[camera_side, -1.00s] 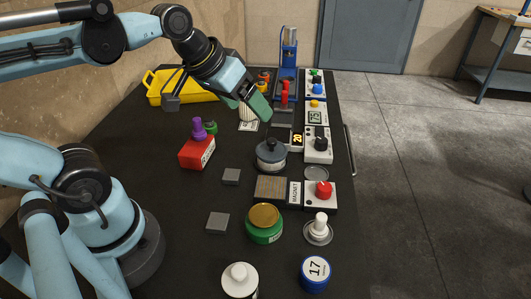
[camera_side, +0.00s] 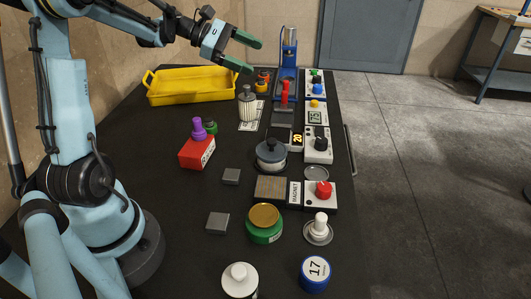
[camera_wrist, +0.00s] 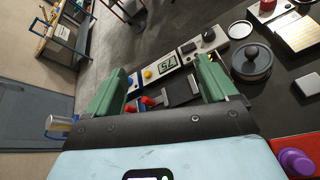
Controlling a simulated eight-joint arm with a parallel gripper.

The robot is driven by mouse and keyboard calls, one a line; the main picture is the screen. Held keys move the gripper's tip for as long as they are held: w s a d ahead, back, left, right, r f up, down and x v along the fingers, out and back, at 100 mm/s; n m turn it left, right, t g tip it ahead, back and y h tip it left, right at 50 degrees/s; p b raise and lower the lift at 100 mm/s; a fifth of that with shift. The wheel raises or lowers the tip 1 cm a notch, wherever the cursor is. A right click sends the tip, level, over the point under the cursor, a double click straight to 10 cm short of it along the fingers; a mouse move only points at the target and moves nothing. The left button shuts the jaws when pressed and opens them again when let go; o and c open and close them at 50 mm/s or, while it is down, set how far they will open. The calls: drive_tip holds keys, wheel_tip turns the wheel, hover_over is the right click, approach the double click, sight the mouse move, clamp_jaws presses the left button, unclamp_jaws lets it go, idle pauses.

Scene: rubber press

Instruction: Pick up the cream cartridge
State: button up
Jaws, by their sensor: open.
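The cream cartridge (camera_side: 246,104) is a ribbed, pale upright cylinder with a darker top. It stands on a white printed card (camera_side: 249,126) on the black table, left of the blue press. I do not make it out in the wrist view. My gripper (camera_side: 254,56) has green fingers spread apart with nothing between them. It is raised above the far part of the table, higher than the cartridge and apart from it, pointing to the right. The green fingers (camera_wrist: 163,85) also frame an empty gap in the wrist view.
A blue press (camera_side: 289,60) stands just right of the cartridge. A yellow tray (camera_side: 190,99) lies behind left. A red block with a purple knob (camera_side: 197,152) and a dark-lidded pot (camera_side: 271,154) are nearer. Control boxes (camera_side: 318,145) line the right edge.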

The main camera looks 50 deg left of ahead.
drive_tip(key=s+a+f+n+t+h, duration=0.1)
drive_tip(key=s+a+n+t, duration=0.15)
drive_tip(key=a, duration=0.35)
drive_tip(key=s+a+f+n+t+h, duration=0.1)
drive_tip(key=a+n+t, duration=0.15)
drive_tip(key=a, duration=0.35)
approach(253, 100)
drive_tip(key=a, duration=0.1)
drive_tip(key=a+r, duration=0.1)
drive_tip(key=a, duration=0.1)
drive_tip(key=shift+s+a+n+g, duration=0.1)
drive_tip(key=shift+n+g, duration=0.2)
drive_tip(key=shift+n, duration=0.1)
drive_tip(key=shift+f, duration=0.65)
drive_tip(key=x, duration=0.6)
drive_tip(key=shift+w+d, duration=0.25)
drive_tip(key=shift+d, duration=0.05)
drive_tip(key=shift+x, duration=2.7)
drive_tip(key=shift+s+f, duration=0.1)
drive_tip(key=shift+f, duration=0.05)
